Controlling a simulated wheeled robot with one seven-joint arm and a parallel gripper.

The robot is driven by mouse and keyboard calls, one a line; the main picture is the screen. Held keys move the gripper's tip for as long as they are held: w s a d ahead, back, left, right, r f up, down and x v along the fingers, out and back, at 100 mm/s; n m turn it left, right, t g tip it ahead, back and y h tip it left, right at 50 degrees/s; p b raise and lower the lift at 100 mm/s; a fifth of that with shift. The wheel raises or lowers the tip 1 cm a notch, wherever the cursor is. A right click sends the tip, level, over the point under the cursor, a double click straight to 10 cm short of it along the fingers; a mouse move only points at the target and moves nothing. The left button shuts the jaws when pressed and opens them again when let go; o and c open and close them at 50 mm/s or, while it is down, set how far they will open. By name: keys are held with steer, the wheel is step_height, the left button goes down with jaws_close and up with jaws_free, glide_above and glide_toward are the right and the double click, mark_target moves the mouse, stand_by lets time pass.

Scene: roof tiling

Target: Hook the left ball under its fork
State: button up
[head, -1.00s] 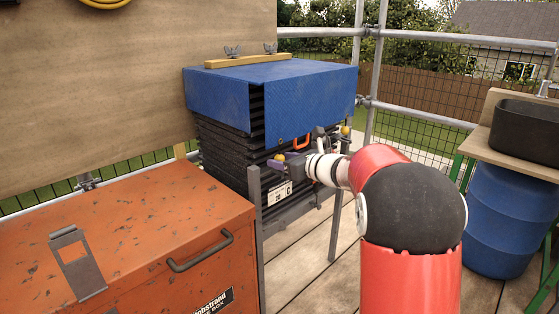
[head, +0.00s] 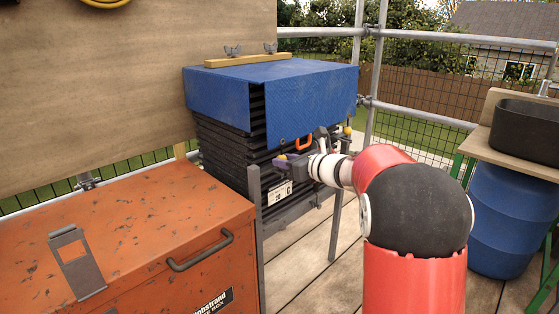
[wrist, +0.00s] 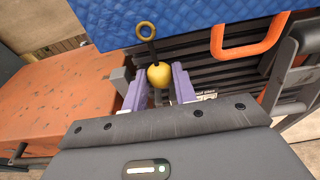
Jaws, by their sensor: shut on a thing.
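The left ball (wrist: 159,75) is yellow and sits between the purple fingers of my gripper (wrist: 157,84), which is shut on it. A taut dark cord runs up from it to a yellow ring (wrist: 145,31) at the lower edge of the blue tarp (wrist: 190,16). In the head view the left ball (head: 281,157) shows at the tip of my gripper (head: 287,164), in front of the black stack (head: 222,150). A grey upright piece shows just behind the ball in the wrist view; I cannot tell if it is the fork.
An orange handle (wrist: 248,45) hangs close to the right of the ball. A second yellow ball (head: 347,131) is at the stack's right corner. An orange tool box (head: 130,225) stands at the left. A blue barrel (head: 510,220) is at the right.

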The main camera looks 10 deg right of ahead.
steer(key=shift+s+d+f+b, duration=0.15)
steer(key=shift+s+d+b, duration=0.15)
steer(key=shift+s+d, duration=0.4)
steer(key=shift+s+d+f+b, duration=0.2)
steer(key=shift+s+d, duration=0.25)
steer(key=shift+s, duration=0.4)
steer(key=shift+f, duration=0.1)
step_height(320, 180, down, 7)
steer(key=b, duration=0.6)
steer(key=shift+b, duration=0.35)
steer(key=shift+s+f, duration=0.1)
steer(key=shift+f, duration=0.05)
steer(key=shift+r+x, duration=0.2)
steer(key=shift+x, duration=1)
steer(key=shift+r+x, duration=0.15)
steer(key=shift+x, duration=1)
